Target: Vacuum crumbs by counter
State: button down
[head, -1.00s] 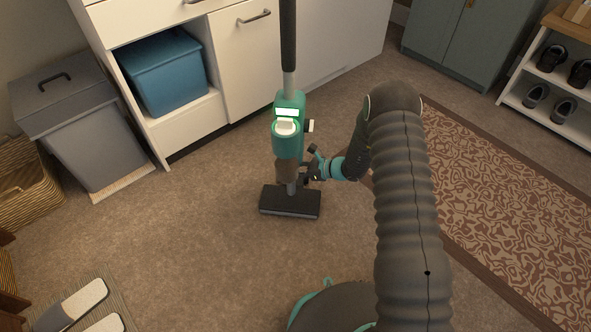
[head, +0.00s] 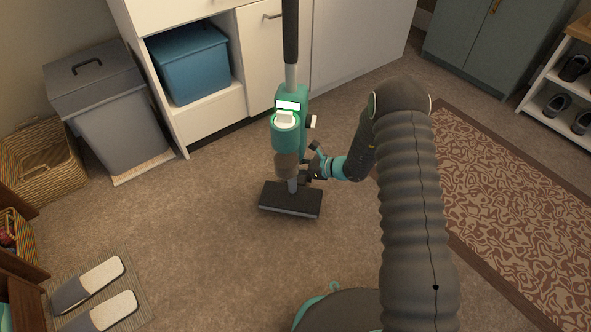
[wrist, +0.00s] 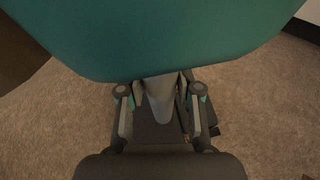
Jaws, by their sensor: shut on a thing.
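A teal upright vacuum (head: 288,135) stands on the carpet in the head view, with a dark handle at the top, a lit panel on its body and a flat dark floor head (head: 291,200). My gripper (head: 309,172) reaches it from the right, low on the tube just above the floor head. In the wrist view my gripper (wrist: 160,108) has its two fingers on either side of the grey tube (wrist: 158,95), shut on it. The teal body fills the top of that view. I cannot make out crumbs on the carpet.
A white counter (head: 215,110) with a blue bin (head: 188,62) stands behind the vacuum. A grey lidded bin (head: 115,120) and a wicker basket (head: 45,165) are at left. Slippers (head: 95,285) lie on a mat. A patterned rug (head: 510,205) is at right. Carpet (head: 190,225) at left is clear.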

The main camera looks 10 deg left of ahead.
jog(key=shift+a+r+p, duration=0.1)
jog(key=shift+r+p, duration=0.95)
jog(key=shift+r, duration=1.6)
